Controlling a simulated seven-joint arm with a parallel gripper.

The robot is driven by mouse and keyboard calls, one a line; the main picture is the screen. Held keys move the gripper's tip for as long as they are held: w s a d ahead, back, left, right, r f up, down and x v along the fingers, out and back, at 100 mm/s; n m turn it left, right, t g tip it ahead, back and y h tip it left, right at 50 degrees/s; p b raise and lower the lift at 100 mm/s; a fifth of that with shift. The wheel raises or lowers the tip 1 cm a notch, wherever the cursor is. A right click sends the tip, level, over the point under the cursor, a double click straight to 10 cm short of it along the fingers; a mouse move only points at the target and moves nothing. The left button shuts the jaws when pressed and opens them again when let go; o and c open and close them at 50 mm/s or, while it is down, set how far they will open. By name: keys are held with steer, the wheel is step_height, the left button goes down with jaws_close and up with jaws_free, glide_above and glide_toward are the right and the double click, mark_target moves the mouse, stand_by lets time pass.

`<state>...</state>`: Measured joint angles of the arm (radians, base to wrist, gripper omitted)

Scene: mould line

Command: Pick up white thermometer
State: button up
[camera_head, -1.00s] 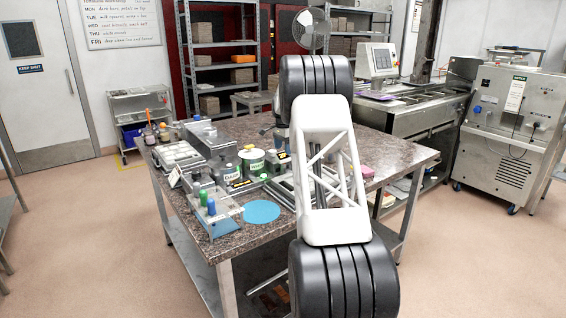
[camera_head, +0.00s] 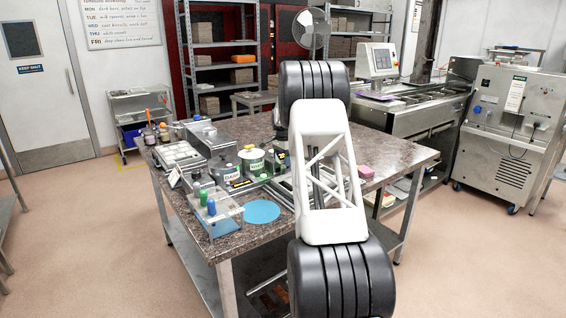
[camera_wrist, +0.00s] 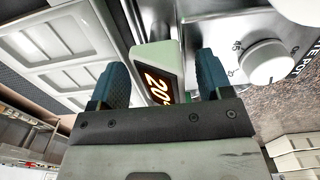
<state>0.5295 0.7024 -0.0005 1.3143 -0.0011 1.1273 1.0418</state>
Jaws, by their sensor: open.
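The white thermometer (camera_wrist: 158,82) shows in the wrist view, with a pale casing and a dark face with glowing orange digits reading about 20. It lies between the two blue-teal fingers of my gripper (camera_wrist: 161,67). The fingers are open, with a visible gap on each side, wider on the right. The lower part of the thermometer is hidden behind the gripper's dark front plate. In the head view my arm hides much of the gripper, and I cannot clearly make out the thermometer there.
A metal appliance with a white knob (camera_wrist: 265,62) stands close to the thermometer in the wrist view. A pale compartmented tray (camera_wrist: 62,50) is on the left.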

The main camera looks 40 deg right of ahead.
steer(key=shift+f, duration=0.15)
stand_by(0.4)
steer(key=c, duration=1)
steer(key=shift+r, duration=5.05)
steer(key=shift+a, duration=0.1)
steer(key=w+a+r, duration=0.1)
steer(key=a+r, duration=0.1)
steer(key=a, duration=0.6)
steer(key=w+a+r+n, duration=0.1)
steer(key=w+a, duration=0.1)
steer(key=a, duration=0.6)
steer(key=w+a+r+n, duration=0.1)
steer(key=a+r, duration=0.1)
steer(key=a, duration=0.5)
steer(key=shift+w+a+r, duration=0.3)
steer(key=shift+a+r, duration=0.05)
steer(key=shift+a, duration=0.05)
